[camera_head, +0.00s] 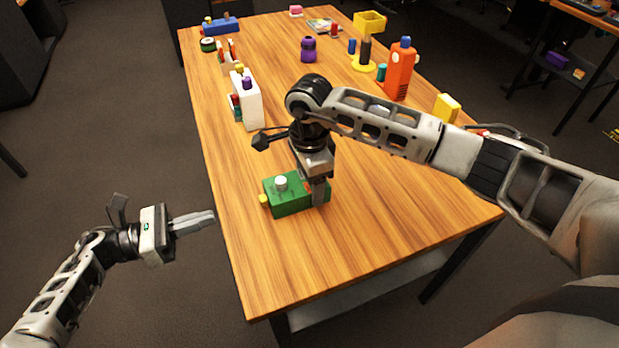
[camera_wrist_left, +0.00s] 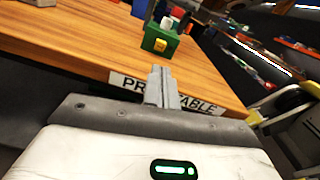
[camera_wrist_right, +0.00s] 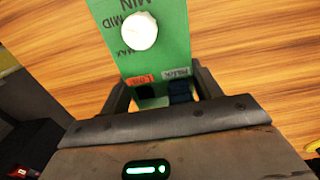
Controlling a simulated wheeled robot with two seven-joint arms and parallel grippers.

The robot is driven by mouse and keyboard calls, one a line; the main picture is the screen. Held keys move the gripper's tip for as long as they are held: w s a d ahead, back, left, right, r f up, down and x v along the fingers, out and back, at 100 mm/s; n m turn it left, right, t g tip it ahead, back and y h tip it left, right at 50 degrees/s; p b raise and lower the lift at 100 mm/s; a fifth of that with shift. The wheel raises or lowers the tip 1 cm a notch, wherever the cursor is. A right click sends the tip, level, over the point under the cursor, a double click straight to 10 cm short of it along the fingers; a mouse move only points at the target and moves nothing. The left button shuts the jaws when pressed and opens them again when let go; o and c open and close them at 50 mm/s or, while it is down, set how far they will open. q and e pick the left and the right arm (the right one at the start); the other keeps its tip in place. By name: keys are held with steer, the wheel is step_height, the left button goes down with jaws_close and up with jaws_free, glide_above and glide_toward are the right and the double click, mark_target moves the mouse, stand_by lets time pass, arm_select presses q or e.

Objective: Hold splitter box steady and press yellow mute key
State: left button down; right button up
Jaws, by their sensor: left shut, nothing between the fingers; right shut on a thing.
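The green splitter box (camera_head: 286,203) lies on the wooden table near its left edge, with a white knob (camera_head: 281,183) on top. The yellow mute key (camera_head: 264,199) sticks out of its left side and faces the camera in the left wrist view (camera_wrist_left: 160,45). My right gripper (camera_head: 319,195) is shut on the right end of the box. In the right wrist view the fingers (camera_wrist_right: 160,95) straddle the green body, beside labelled dark sockets. My left gripper (camera_head: 212,217) is shut and empty, left of the table edge, apart from the key and pointing toward the table.
The wooden table (camera_head: 350,250) is bare in front of the box. My right arm spans the table's right side.

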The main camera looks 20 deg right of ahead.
stand_by(0.6)
arm_select(q)
steer(key=w+a+r+n+t+y, duration=0.3)
steer(key=w+n+t+y, duration=0.25)
steer(key=n+t, duration=0.6)
steer(key=w+a+r+n+t+y, duration=0.35)
steer(key=w+n+t, duration=0.3)
steer(key=n, duration=0.95)
steer(key=n+g+h, duration=0.1)
steer(key=n+g, duration=1)
steer(key=n, duration=0.1)
glide_toward(241, 219)
steer(key=w+a+f, duration=0.2)
steer(key=w, duration=0.3)
steer(key=shift+d+r+m, duration=0.25)
steer(key=shift+t, duration=0.3)
steer(key=shift+d, duration=4.4)
